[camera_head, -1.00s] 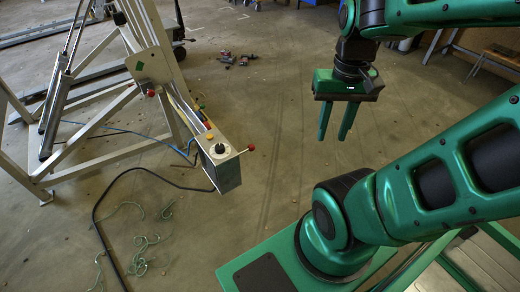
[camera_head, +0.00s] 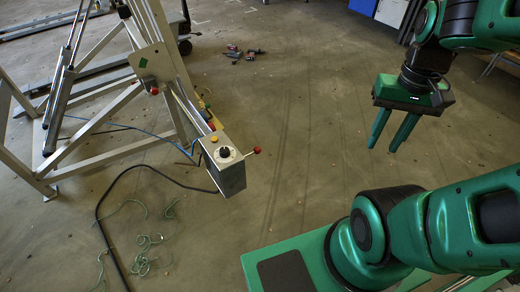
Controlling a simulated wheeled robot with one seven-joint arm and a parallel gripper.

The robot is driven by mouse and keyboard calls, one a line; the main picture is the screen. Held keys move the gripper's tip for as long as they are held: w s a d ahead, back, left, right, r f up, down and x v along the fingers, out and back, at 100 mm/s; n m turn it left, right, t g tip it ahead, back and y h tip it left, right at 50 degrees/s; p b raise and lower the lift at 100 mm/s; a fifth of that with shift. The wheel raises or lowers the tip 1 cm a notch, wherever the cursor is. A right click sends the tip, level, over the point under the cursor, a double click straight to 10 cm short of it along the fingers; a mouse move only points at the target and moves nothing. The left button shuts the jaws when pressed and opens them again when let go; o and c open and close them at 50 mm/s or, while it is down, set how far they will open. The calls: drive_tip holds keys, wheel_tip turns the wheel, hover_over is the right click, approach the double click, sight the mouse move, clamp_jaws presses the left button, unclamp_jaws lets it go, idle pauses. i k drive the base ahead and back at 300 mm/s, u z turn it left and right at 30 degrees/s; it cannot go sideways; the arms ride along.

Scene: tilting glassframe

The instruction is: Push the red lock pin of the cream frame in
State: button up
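The cream frame (camera_head: 105,100) stands at the left on slanted legs. A red knob (camera_head: 153,90) sits low on its cream plate, below a green diamond mark; it looks like the lock pin. How far it sticks out cannot be told. A second red ball (camera_head: 257,150) is on the end of a thin lever at the right side of the grey control box (camera_head: 228,177). My gripper (camera_head: 382,149) is at the upper right, pointing down, with its two green fingers apart and nothing between them. It is well to the right of the frame and touches nothing.
A black cable (camera_head: 100,212) and loose green cord (camera_head: 145,243) lie on the floor below the frame. Small tools (camera_head: 240,54) lie on the floor behind. The floor between the control box and my gripper is clear.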

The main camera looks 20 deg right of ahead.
sight(154, 91)
drive_tip(key=z, duration=0.05)
drive_tip(key=i, duration=1)
drive_tip(key=u, duration=0.05)
